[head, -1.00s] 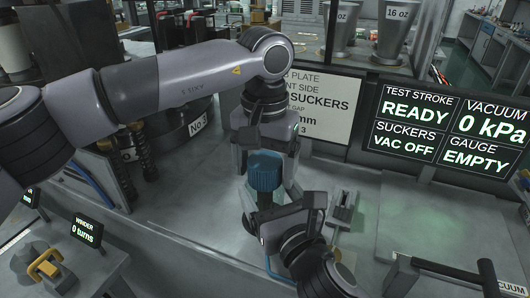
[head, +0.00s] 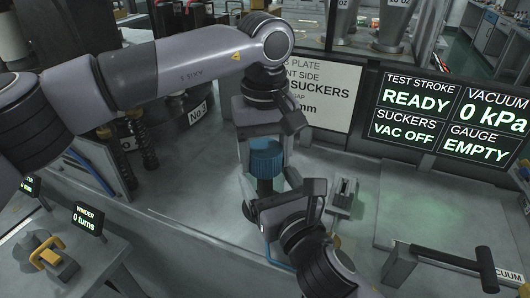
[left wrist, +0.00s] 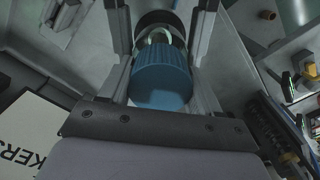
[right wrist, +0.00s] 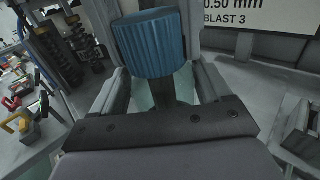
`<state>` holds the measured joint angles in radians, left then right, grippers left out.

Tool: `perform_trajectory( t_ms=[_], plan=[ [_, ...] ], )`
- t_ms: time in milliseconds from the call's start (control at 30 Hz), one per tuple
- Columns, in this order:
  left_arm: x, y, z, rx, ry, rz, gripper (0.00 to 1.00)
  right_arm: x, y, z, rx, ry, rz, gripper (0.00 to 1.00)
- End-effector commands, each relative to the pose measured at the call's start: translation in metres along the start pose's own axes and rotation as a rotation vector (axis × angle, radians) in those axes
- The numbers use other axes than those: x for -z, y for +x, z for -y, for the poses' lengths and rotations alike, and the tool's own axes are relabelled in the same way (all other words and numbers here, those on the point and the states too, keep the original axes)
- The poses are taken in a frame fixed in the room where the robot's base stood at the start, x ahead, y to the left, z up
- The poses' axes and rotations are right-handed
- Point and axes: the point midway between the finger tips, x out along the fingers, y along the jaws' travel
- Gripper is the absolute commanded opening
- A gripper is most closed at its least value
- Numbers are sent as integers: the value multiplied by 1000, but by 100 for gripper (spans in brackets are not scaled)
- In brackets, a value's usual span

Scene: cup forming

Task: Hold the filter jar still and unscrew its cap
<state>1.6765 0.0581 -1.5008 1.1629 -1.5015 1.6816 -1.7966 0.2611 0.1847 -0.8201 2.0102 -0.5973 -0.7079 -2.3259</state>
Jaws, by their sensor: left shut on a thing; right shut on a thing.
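The filter jar stands upright with a ribbed blue cap (head: 266,158) on top and a clear body (head: 265,186) below it. My left gripper (head: 267,173) comes down from above with its fingers on either side of the cap, shut on it. In the left wrist view the cap (left wrist: 160,78) sits between the fingers, near the palm. My right gripper (head: 272,193) is shut around the jar body below the cap. In the right wrist view the cap (right wrist: 150,43) shows above the fingers, and most of the body is hidden. Any gap between cap and body cannot be told.
A small metal fixture (head: 342,197) stands just right of my right gripper. A sign plate (head: 325,95) and status screens (head: 445,118) stand behind. A yellow-handled tool (head: 45,253) and a winder display (head: 88,219) are at the left. Bench to the right is mostly clear.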

Motion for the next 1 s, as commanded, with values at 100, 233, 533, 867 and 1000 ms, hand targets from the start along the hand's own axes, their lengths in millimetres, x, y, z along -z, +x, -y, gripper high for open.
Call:
perform_trajectory(
  t_ms=[100,233,533,867,1000],
  plan=[
    [0,0,1,1,-195,0,27,2,0,0,1,1,-5,0],
    [0,0,1,1,-409,0,27,2,0,0,2,1,-5,0],
    [0,-1,1,1,-903,0,27,2,0,1,2,2,-5,0],
    [-1,-1,1,2,-1447,-1,27,2,0,1,3,2,-5,0],
    [-1,-1,0,2,-1678,-2,27,2,0,1,3,2,-5,0]
  ],
)
